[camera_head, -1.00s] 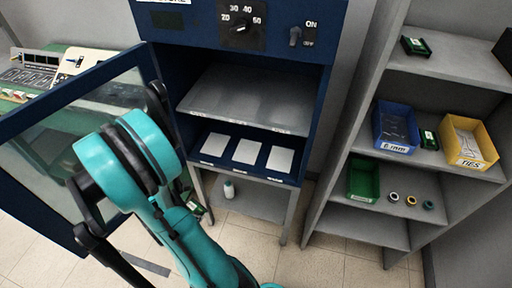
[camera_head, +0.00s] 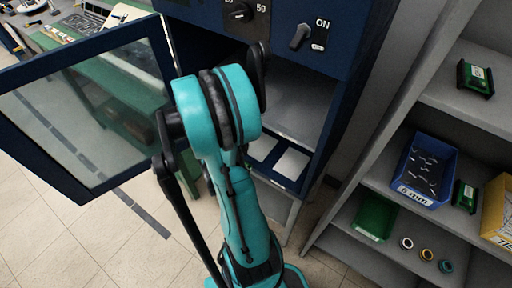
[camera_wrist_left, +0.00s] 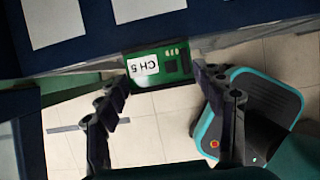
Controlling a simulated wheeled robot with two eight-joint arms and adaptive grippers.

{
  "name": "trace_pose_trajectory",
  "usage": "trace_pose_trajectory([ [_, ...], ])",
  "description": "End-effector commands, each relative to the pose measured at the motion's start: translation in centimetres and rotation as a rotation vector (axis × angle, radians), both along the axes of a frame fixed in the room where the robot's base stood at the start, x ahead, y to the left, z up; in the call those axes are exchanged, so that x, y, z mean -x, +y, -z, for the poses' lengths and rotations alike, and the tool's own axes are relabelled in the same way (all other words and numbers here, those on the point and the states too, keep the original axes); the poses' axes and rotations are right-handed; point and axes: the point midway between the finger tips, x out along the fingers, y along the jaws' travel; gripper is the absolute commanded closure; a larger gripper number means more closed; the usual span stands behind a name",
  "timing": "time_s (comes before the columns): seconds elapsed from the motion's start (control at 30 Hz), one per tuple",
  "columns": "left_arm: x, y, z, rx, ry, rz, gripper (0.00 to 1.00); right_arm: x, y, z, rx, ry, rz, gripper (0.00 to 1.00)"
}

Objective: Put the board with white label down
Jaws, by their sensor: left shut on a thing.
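The board is held in the air, below the front edge of the blue cabinet's lower tray. In the head view my teal left arm stands in front of the cabinet and hides the gripper and the board. Two white rectangles (camera_head: 292,163) show on the cabinet's lower tray; they also show in the left wrist view (camera_wrist_left: 54,20). My right gripper is not in view.
The blue cabinet's glass door (camera_head: 95,112) stands open to the left. A grey shelf (camera_head: 466,102) at right holds green boards (camera_head: 475,79), a blue bin (camera_head: 424,170), a yellow bin (camera_head: 497,212), a green bin (camera_head: 375,217) and small rings. Floor shows below the cabinet.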

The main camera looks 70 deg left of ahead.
Motion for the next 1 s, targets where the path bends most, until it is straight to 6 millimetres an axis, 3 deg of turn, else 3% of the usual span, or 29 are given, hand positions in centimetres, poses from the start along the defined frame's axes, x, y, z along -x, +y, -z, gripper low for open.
trace_pose_trajectory([
  [0.1,-2.9,1.7,0.3,0.0,0.0,0.009,0.58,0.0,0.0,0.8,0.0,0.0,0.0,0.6],
  [0.2,-4.4,2.8,0.2,0.0,0.0,0.005,0.58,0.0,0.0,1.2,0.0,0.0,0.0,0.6],
  [0.47,-6.0,4.0,0.2,0.0,0.0,0.001,0.58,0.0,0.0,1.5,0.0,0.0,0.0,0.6],
  [0.67,-8.7,5.8,0.3,-0.001,0.001,0.005,0.58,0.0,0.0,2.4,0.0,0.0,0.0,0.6],
  [0.77,-8.7,5.9,1.7,0.0,0.0,0.0,0.58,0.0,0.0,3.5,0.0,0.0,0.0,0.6],
  [1.0,-8.7,5.8,1.6,0.0,0.0,0.0,0.58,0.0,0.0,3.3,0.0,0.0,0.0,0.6],
])
